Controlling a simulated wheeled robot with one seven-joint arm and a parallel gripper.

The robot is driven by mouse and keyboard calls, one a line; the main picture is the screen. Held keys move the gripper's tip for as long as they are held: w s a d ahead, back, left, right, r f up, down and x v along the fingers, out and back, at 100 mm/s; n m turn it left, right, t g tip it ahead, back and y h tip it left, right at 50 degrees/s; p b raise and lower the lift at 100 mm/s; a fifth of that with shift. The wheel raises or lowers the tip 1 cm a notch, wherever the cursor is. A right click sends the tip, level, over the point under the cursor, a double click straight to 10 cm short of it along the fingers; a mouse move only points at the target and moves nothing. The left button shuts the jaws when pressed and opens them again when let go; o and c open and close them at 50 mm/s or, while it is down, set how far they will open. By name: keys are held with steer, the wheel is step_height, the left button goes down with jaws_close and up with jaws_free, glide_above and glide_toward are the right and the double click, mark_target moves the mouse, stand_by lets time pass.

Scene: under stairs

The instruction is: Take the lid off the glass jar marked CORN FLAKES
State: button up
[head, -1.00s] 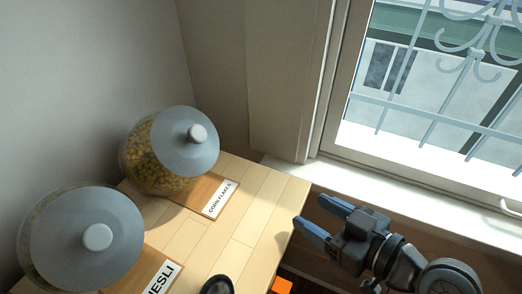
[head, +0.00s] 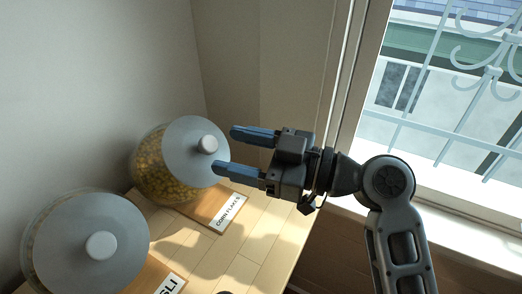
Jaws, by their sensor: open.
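The CORN FLAKES jar (head: 160,168) is a round glass jar of yellow flakes at the back of the wooden top. Its grey disc lid (head: 186,160) is on, tilted towards me in the picture, with a pale round knob (head: 207,145). The CORN FLAKES label (head: 228,213) lies on a wooden board in front of it. My gripper (head: 224,150) is open and empty, its two blue fingers pointing left towards the knob. The fingertips lie just right of the knob in the picture; whether they are level with it, I cannot tell.
A second jar with a grey lid (head: 75,245) stands at the lower left, its label (head: 172,286) partly cut off by the frame. The wooden top (head: 245,240) is bare to the right of the jars. A barred window (head: 440,120) and sill are on the right.

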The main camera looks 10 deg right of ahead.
mark_target(216, 147)
steer(key=shift+x, duration=1.65)
steer(key=shift+c, duration=0.4)
jaws_close()
